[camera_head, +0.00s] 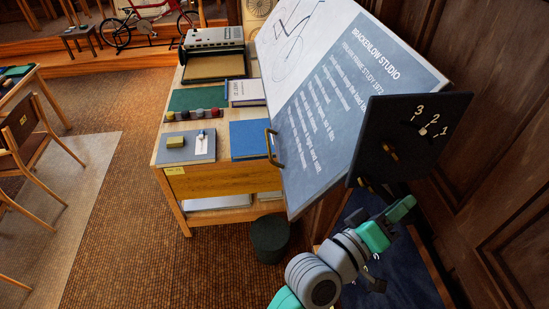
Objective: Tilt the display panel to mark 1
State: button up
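The display panel (345,110) is a large tilted board with a bicycle drawing, a blue field and white text headed "Brackenlow Studio". A brass handle (272,147) sits on its left edge. A dark plate (385,120) beside the panel's right part bears the marks 3, 2 and 1, with 1 at the far right. A small pale pointer tip (423,131) lies below the numerals, close to 2; its exact reading is unclear.
A wooden table (215,183) left of the panel holds books, a box-like device (213,39), small blocks and a grey board. A dark bin (270,238) stands on the floor below. Wood panelling closes the right side. Carpet (130,220) is open at left, near a chair (30,145).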

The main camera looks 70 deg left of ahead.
jog(key=s+a+f+n+g+y+b, duration=0.1)
jog(key=s+a+f+n, duration=0.25)
jog(key=f, duration=0.45)
jog(key=s+a+f+n+g+y+b, duration=0.25)
jog(key=a+f+n, duration=0.2)
jog(key=f, duration=0.35)
jog(key=s+a+f+n+g+y, duration=0.1)
jog(key=s+a+f+n, duration=0.3)
jog(key=f, duration=0.3)
jog(key=m+p, duration=0.4)
jog(key=p, duration=0.4)
send_near(269, 142)
jog(key=x, duration=1)
jog(key=shift+f, duration=0.3)
jog(key=shift+s, duration=0.1)
grip_shut()
